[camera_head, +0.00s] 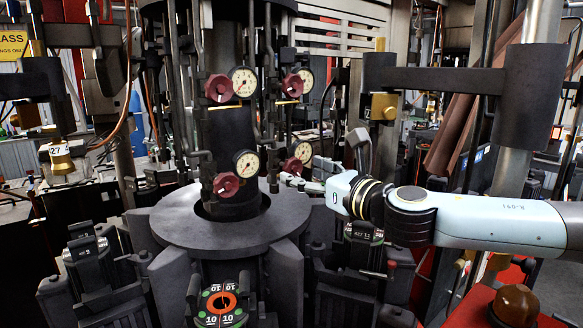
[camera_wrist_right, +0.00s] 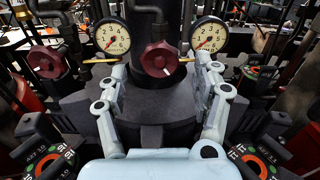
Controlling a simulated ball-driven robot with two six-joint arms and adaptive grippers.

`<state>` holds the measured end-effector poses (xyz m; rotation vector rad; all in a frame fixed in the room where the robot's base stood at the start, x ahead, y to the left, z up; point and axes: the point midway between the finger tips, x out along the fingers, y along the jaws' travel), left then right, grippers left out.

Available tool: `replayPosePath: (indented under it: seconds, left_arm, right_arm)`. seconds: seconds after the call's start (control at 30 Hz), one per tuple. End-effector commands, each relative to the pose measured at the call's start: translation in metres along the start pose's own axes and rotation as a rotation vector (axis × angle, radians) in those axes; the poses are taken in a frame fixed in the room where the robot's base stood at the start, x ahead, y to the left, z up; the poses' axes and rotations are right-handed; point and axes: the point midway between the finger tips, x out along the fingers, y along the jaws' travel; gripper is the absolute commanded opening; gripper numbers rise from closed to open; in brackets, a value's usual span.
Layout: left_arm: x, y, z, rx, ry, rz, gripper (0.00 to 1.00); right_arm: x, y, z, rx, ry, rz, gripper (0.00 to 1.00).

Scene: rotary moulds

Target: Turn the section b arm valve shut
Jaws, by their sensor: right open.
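Several dark red valve knobs with gauges are mounted on the central column in the head view: upper left (camera_head: 219,88), upper right (camera_head: 293,85), lower left (camera_head: 226,185) and lower right (camera_head: 293,166). No label shows which one is the section b arm valve. My right gripper (camera_head: 303,173) reaches in from the right, close to the lower right knob. In the wrist view the right gripper (camera_wrist_right: 160,68) is open, its pale fingers spread either side of a red knob (camera_wrist_right: 161,60). The knob appears just beyond the fingertips; contact cannot be told. My left gripper does not show.
Gauges (camera_wrist_right: 113,37) and (camera_wrist_right: 210,35) flank the knob, and another red knob (camera_wrist_right: 46,61) is at left. Thin pipes run down the column. A round grey table (camera_head: 170,226) with dark moulds lies below. A horizontal dark beam (camera_head: 440,80) is above my right arm.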

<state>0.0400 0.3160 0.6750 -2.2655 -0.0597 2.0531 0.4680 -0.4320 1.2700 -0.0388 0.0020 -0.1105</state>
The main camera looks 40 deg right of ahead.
Motion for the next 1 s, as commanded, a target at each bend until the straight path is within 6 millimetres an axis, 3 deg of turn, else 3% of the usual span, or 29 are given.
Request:
replayPosePath:
  seconds: [0.1,0.3,0.67,1.0]
  left_arm:
    - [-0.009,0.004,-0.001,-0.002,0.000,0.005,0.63]
    - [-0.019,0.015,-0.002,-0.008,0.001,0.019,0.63]
    - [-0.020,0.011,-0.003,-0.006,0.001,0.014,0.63]
    - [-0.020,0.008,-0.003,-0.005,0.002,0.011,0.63]
  right_arm:
    - [0.021,-0.001,0.003,0.007,-0.002,-0.005,0.67]
    - [0.043,-0.001,0.003,0.002,0.001,-0.003,0.67]
    - [0.049,0.000,0.000,0.000,0.001,0.000,0.67]
    - [0.049,0.000,0.000,0.000,0.001,0.000,0.23]
